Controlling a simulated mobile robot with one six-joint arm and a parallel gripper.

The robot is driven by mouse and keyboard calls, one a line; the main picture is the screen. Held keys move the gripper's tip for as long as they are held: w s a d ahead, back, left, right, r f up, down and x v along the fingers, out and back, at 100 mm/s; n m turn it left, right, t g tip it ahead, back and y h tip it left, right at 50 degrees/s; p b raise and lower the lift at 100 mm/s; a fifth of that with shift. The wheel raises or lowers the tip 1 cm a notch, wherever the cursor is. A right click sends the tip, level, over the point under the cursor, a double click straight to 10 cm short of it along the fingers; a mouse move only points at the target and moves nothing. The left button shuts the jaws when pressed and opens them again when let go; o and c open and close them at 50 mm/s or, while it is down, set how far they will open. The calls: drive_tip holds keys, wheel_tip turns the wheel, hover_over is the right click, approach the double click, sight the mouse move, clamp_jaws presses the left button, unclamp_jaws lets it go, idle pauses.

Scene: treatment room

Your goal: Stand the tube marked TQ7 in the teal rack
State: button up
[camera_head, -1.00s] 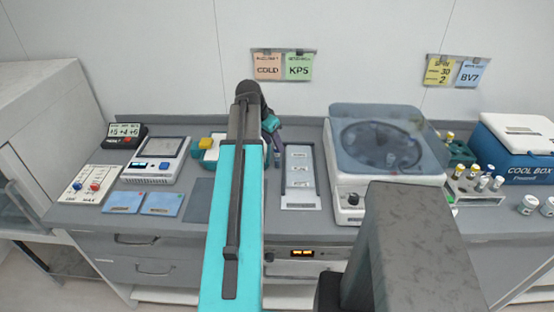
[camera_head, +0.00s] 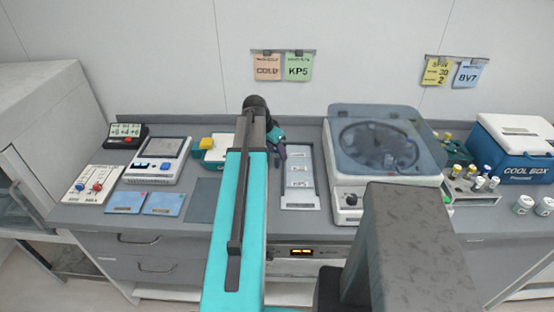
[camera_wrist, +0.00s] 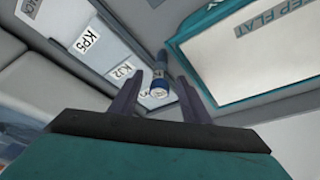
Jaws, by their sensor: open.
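In the wrist view a tube with a blue and white cap (camera_wrist: 158,90) shows between the two fingers of my gripper (camera_wrist: 158,92). The fingers are apart and I see no contact with it. Its marking is too small to read, so I cannot tell whether it is TQ7. A dark teal rack (camera_head: 455,151) shows partly at the right, behind the centrifuge's edge.
The labelled grey tray (camera_head: 300,200) lies right of my arm. The centrifuge (camera_head: 344,178) stands between it and the teal rack. A pale rack with several tubes (camera_head: 462,197) and a blue cool box (camera_head: 520,170) are at the right. A teal-framed panel (camera_wrist: 213,97) is beside the tube.

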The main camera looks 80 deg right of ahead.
idle(0.3)
clamp_jaws()
drive_tip(key=shift+r, duration=0.15)
drive_tip(key=shift+r+b, duration=0.9)
drive_tip(key=shift+r, duration=0.6)
drive_tip(key=w+a+r+b, duration=0.1)
drive_tip(key=a+b, duration=0.1)
drive_tip(key=a, duration=0.5)
drive_tip(key=w+a+b, duration=0.2)
drive_tip(key=a+b, duration=0.1)
drive_tip(key=a, duration=0.5)
drive_tip(key=shift+w+r, duration=0.3)
drive_tip(key=shift+r, duration=0.1)
drive_tip(key=shift+a, duration=0.1)
